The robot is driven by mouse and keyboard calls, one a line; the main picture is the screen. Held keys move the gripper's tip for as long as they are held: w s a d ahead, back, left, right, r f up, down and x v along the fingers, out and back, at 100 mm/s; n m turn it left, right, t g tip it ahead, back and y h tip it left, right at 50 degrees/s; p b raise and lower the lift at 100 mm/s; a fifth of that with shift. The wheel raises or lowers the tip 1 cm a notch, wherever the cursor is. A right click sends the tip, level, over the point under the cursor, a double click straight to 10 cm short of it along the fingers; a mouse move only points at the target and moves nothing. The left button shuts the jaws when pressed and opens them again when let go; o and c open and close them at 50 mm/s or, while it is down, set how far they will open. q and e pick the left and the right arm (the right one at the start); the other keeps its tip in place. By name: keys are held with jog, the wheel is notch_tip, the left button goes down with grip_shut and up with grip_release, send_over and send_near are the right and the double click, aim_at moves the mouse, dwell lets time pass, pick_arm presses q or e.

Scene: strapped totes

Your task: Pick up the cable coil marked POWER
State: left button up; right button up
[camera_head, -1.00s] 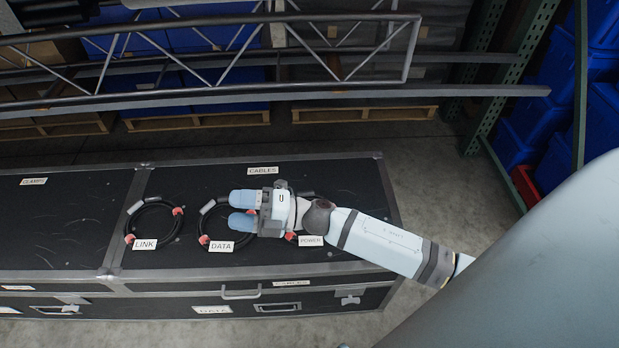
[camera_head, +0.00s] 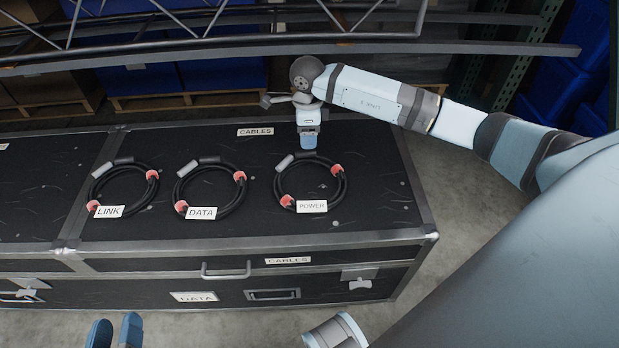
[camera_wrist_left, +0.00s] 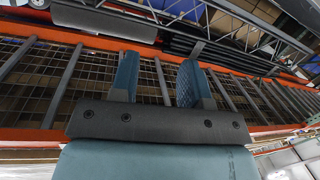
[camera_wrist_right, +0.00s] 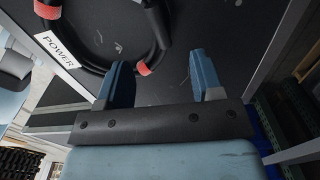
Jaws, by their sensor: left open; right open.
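The cable coil marked POWER (camera_head: 287,201) lies flat on the black case top, a black ring with red bands and a white tag (camera_head: 312,206). Part of it shows in the right wrist view (camera_wrist_right: 143,68), top left. My right gripper (camera_head: 309,144) points down at the coil's far edge, open and empty; its fingers in the right wrist view (camera_wrist_right: 165,78) are apart, with the coil beyond and left of them. Whether they touch it I cannot tell. My left gripper (camera_head: 115,333) is open and empty, low in front of the case, and shows open in its wrist view (camera_wrist_left: 160,82).
The DATA coil (camera_head: 181,207) and LINK coil (camera_head: 93,206) lie left of the POWER coil. The case (camera_head: 380,236) has a raised metal rim and a CABLES label (camera_head: 255,132). A metal truss (camera_head: 250,50) and pallets stand behind it. The case top right of POWER is clear.

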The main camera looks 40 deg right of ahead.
aim_at(309, 152)
notch_tip(309, 152, down, 4)
jog(key=shift+f+b, duration=0.1)
jog(key=shift+b, duration=0.3)
notch_tip(309, 152, down, 4)
jog(key=shift+f+b, duration=0.2)
jog(key=shift+b, duration=0.65)
jog(key=shift+f, duration=0.2)
pick_arm(q)
jog(key=r, duration=0.1)
jog(key=d+r+t+h, duration=0.1)
jog(key=r, duration=0.1)
jog(key=r+t, duration=0.1)
jog(key=r, duration=0.1)
jog(key=shift+d+h, duration=0.4)
pick_arm(e)
grip_shut()
